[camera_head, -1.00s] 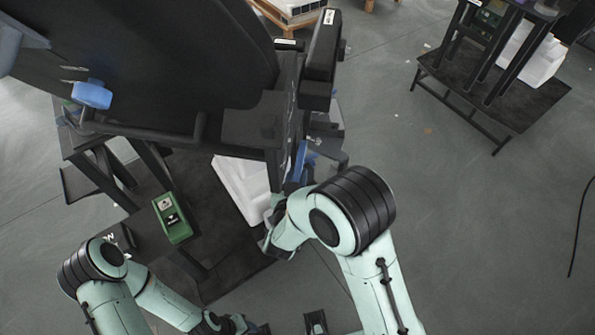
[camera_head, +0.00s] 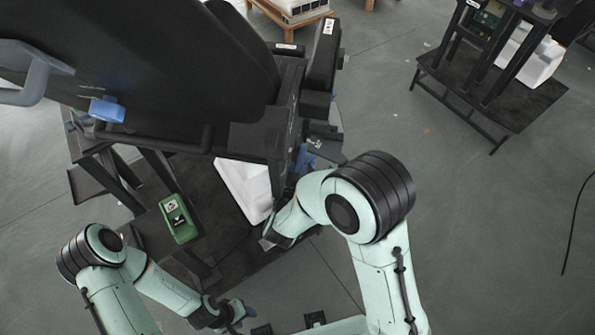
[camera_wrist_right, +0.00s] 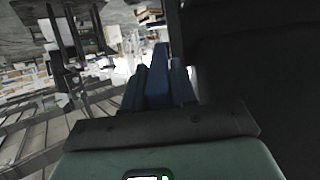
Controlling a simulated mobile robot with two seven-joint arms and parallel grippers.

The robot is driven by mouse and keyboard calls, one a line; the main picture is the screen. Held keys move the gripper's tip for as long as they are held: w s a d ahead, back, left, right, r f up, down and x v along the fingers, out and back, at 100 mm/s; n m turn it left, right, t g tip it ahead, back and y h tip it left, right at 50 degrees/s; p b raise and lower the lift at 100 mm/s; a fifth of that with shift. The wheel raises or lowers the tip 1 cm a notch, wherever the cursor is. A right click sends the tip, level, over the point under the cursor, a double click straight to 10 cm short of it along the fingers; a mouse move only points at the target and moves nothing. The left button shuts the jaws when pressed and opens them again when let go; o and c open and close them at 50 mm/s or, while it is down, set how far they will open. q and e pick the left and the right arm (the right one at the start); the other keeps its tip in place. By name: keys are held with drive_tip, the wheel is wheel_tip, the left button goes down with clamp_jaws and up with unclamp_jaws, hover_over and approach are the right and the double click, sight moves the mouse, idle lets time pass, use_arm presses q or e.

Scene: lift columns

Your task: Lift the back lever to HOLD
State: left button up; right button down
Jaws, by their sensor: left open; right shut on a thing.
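A blue lever (camera_head: 305,158) sits on the side of the black chair-like machine (camera_head: 170,80), partly covered by my right arm. My right gripper's fingers are hidden behind its wrist in the head view. In the right wrist view the right gripper (camera_wrist_right: 157,80) is shut on the blue lever (camera_wrist_right: 158,62), which stands upright between the fingers. The lever's marking cannot be read. My left gripper (camera_head: 240,312) is open and empty, low in the head view, apart from the machine.
A blue knob (camera_head: 107,110) and a grey handle (camera_head: 32,80) sit on the machine's left part. A green box (camera_head: 179,219) and a white block (camera_head: 244,187) are under it. A dark rack (camera_head: 490,85) stands at upper right. The floor at right is mostly clear.

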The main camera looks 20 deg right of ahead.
drive_tip(key=shift+w+r, duration=0.1)
drive_tip(key=shift+r, duration=0.15)
drive_tip(key=c, duration=1)
unclamp_jaws()
drive_tip(key=shift+f, duration=0.1)
drive_tip(key=shift+s+a, duration=0.3)
drive_tip(key=shift+s, duration=0.3)
use_arm(q)
drive_tip(key=s+f+b, duration=0.2)
drive_tip(key=f, duration=0.1)
use_arm(e)
drive_tip(key=s+a+r, duration=0.1)
drive_tip(key=s+a, duration=0.4)
drive_tip(key=s, duration=0.7)
drive_tip(key=shift+s+a, duration=0.25)
drive_tip(key=shift+a, duration=0.1)
